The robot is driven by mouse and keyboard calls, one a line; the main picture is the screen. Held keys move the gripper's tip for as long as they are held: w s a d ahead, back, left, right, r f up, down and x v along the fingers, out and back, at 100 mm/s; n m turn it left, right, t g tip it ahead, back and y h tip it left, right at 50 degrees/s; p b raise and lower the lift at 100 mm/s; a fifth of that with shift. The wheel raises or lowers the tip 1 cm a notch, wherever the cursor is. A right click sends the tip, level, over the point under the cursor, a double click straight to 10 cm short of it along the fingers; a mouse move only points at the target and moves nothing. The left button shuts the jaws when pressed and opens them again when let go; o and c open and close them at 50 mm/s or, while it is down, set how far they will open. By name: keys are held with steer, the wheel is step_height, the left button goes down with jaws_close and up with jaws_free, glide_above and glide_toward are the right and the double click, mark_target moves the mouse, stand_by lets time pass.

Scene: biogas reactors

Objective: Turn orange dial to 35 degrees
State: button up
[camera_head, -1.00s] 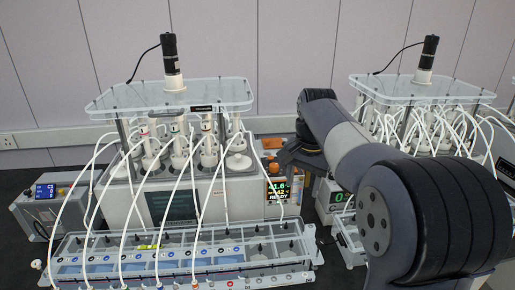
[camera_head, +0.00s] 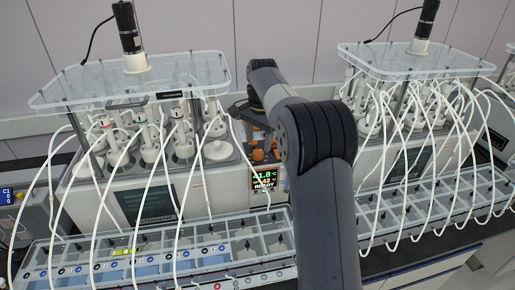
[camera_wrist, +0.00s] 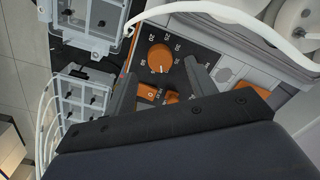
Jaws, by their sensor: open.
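The orange dial (camera_wrist: 160,58) is round and sits on a dark panel with white scale numbers around it, in the upper middle of the wrist view. A light pointer mark shows at its lower edge. My gripper (camera_wrist: 161,78) is open, with one dark finger to the left below the dial and one to the right. No contact with the dial is visible. Two orange buttons (camera_wrist: 147,92) lie below the dial, between the fingers. In the head view a small lit display (camera_head: 264,180) shows digits and READY, below orange parts beside my arm.
A white tube (camera_wrist: 230,14) arcs close above the dial in the wrist view. Grey trays (camera_wrist: 88,98) stand at left. In the head view, reactor units with clear lids (camera_head: 135,78) and many white tubes flank my arm.

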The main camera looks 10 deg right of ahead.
mark_target(258, 152)
steer(key=shift+a+f, duration=0.1)
steer(key=shift+f, duration=2)
steer(key=shift+c, duration=0.3)
steer(key=c, duration=0.9)
